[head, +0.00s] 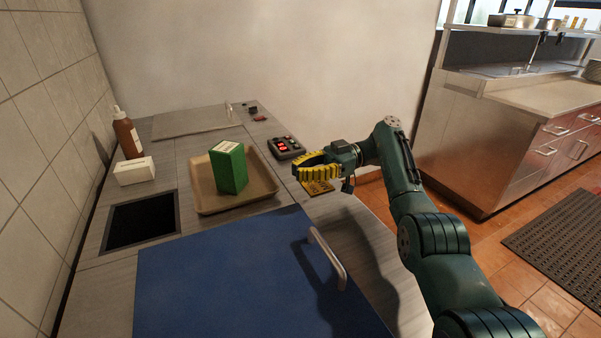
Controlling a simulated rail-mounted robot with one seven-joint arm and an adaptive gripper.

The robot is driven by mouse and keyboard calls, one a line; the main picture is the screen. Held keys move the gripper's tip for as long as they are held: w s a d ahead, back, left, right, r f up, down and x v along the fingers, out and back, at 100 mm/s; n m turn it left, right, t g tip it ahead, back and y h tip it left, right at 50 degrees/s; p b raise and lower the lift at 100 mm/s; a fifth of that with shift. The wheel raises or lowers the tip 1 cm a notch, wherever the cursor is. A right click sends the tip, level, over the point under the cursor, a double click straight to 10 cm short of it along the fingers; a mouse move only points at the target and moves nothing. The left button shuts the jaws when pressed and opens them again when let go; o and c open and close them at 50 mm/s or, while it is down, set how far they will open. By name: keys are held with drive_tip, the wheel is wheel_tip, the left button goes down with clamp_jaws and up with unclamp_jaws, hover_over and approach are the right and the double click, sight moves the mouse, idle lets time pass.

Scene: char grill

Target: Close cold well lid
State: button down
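A large flat blue panel (225,285), which looks like the lid, fills the near part of the counter and runs out of the bottom of the view. A curved metal bar handle (328,260) stands near its right edge. I cannot tell from this view whether the panel lies fully down. My gripper (298,170), with yellow ribbed fingers, is above the counter's right side, beyond the handle and apart from it. No object shows in it. The gap between its fingers is not clear.
A dark square opening (142,220) is at the left. A tan tray (262,190) holds a green box (229,167).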

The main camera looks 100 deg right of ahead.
drive_tip(key=shift+r, duration=0.1)
wheel_tip(320, 180, up, 10)
idle(0.4)
